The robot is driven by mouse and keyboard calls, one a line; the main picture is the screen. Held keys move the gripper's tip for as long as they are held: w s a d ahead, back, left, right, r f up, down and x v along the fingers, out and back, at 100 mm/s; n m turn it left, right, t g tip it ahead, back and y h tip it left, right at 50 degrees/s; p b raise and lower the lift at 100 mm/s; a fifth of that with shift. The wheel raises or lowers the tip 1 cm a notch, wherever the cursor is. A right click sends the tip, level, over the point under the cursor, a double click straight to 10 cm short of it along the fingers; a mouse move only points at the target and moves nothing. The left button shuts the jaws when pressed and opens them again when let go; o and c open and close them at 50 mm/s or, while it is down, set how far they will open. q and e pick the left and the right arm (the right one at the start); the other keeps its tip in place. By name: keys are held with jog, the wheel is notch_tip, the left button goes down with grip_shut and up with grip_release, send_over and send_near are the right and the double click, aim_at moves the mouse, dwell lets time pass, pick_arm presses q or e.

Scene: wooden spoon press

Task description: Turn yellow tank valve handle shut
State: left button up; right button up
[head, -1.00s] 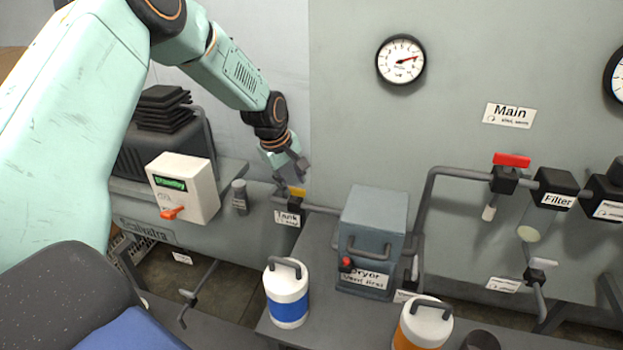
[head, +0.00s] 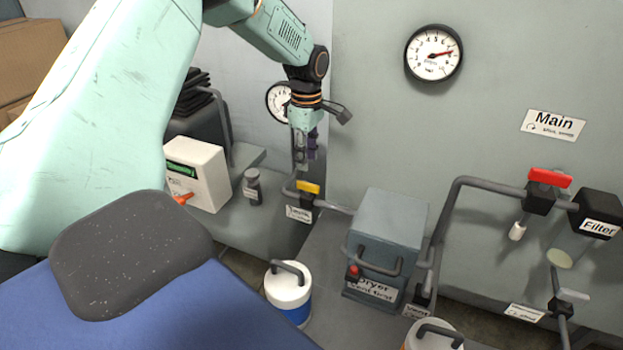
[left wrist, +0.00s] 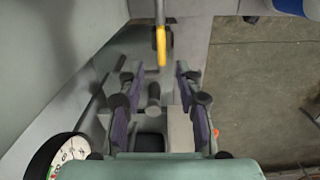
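The yellow tank valve handle (head: 308,187) sits on a dark valve on the grey pipe, above a small white label (head: 299,213). In the left wrist view the yellow handle (left wrist: 163,46) lies just beyond the fingertips, roughly between them in width. My left gripper (head: 305,164) points down above the handle, apart from it. In the left wrist view the two fingers of the left gripper (left wrist: 156,72) are spread, with nothing between them. My right gripper is in neither view.
A grey dryer box (head: 388,232) stands right of the valve. A white box with an orange knob (head: 197,175) and a small dark bottle (head: 252,187) are to the left. A blue-banded canister (head: 289,289) is in front. A gauge (head: 279,101) is behind the gripper.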

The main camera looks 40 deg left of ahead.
aim_at(308, 184)
pick_arm(q)
jog(key=shift+d, duration=0.2)
jog(key=shift+d+f, duration=0.1)
jog(key=shift+f, duration=0.2)
jog(key=f, duration=0.3)
jog(key=f+b, duration=0.1)
jog(key=f, duration=0.2)
jog(key=shift+s+a+f, duration=0.1)
jog(key=shift+a, duration=0.1)
jog(key=shift+d+f, duration=0.15)
jog(key=shift+f, duration=0.3)
jog(key=shift+s, duration=0.1)
jog(key=shift+w, duration=0.2)
jog(key=c, duration=0.4)
grip_shut()
